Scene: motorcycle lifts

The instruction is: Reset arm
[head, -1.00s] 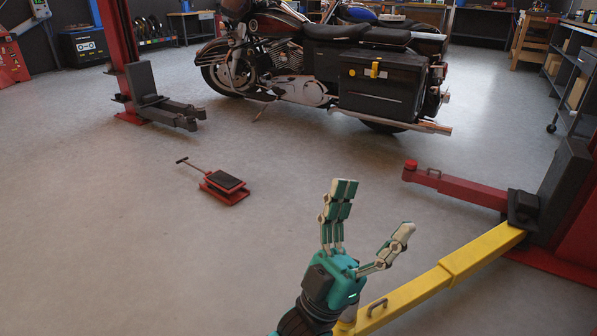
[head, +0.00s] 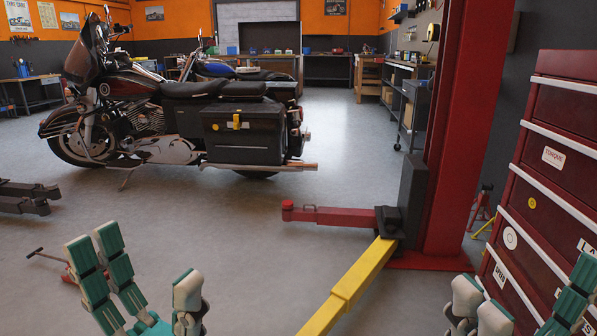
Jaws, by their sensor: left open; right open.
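The red lift post (head: 463,120) stands right of the middle. From its base a yellow lift arm (head: 345,290) runs down-left and leaves the bottom edge, so its far end is hidden. A red lift arm (head: 345,216) points left from the same base, with a round red pad (head: 287,210) at its end. My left gripper (head: 146,264) is open and empty at the bottom left, left of the yellow arm. My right gripper (head: 530,288) is open and empty at the bottom right, in front of the drawer cabinet. Both palms are largely cut off by the frame.
A red drawer cabinet (head: 540,195) fills the right side. A motorcycle (head: 185,120) stands behind on the left. A low red dolly (head: 72,274) is partly hidden by my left fingers; another lift's dark arms (head: 25,196) lie at the left edge. Grey floor between is clear.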

